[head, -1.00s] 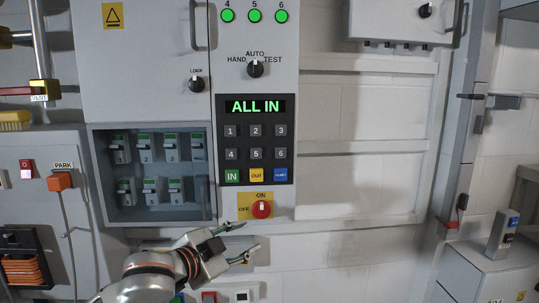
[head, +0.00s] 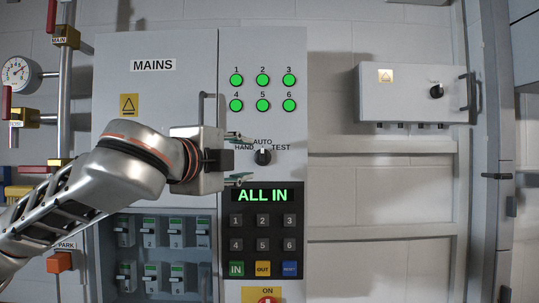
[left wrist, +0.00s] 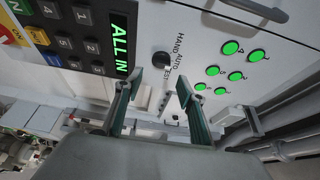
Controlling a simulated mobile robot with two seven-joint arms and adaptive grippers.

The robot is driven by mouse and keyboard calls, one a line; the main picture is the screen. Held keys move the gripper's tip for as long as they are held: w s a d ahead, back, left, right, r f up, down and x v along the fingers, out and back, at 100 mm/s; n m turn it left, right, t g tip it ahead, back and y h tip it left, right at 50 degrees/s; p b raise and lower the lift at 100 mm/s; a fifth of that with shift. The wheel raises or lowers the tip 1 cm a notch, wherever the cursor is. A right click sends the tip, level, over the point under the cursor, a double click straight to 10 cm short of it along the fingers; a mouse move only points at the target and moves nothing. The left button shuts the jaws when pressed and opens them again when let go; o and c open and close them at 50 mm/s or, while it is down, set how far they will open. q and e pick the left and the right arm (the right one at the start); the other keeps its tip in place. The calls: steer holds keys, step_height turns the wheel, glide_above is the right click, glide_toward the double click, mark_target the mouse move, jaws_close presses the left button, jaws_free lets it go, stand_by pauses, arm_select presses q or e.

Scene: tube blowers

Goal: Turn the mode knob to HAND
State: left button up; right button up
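The black mode knob (head: 262,157) is on the grey panel under the labels HAND, AUTO and TEST. Its white mark points up, toward AUTO. My left gripper (head: 240,158) is open, just left of the knob in the head view, with one finger above and one below the knob's height. In the left wrist view the knob (left wrist: 161,60) shows beyond and between the spread fingertips (left wrist: 163,82), with nothing held. Whether the fingertips touch the panel cannot be told. My right gripper is not in view.
Below the knob are the ALL IN display (head: 262,195) and a keypad (head: 263,232). Green lamps (head: 263,92) are above it. A cabinet handle (head: 205,110) stands out near my left wrist. A grey box (head: 415,93) is on the wall at right.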

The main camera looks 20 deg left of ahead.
mark_target(260, 154)
arm_select(q)
steer(key=w, duration=0.2)
steer(key=w+p, duration=0.1)
steer(key=w, duration=0.3)
steer(key=shift+w+d+r+p, duration=0.25)
steer(key=shift+w+r+p, duration=0.05)
steer(key=shift+p, duration=0.1)
steer(key=shift+w, duration=0.5)
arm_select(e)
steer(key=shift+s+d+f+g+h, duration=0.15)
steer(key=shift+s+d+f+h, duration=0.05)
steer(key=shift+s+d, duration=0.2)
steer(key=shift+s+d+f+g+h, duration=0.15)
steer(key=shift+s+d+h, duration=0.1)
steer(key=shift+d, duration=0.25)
arm_select(q)
steer(key=c, duration=0.9)
steer(key=shift+r, duration=0.1)
steer(key=shift+c, duration=0.2)
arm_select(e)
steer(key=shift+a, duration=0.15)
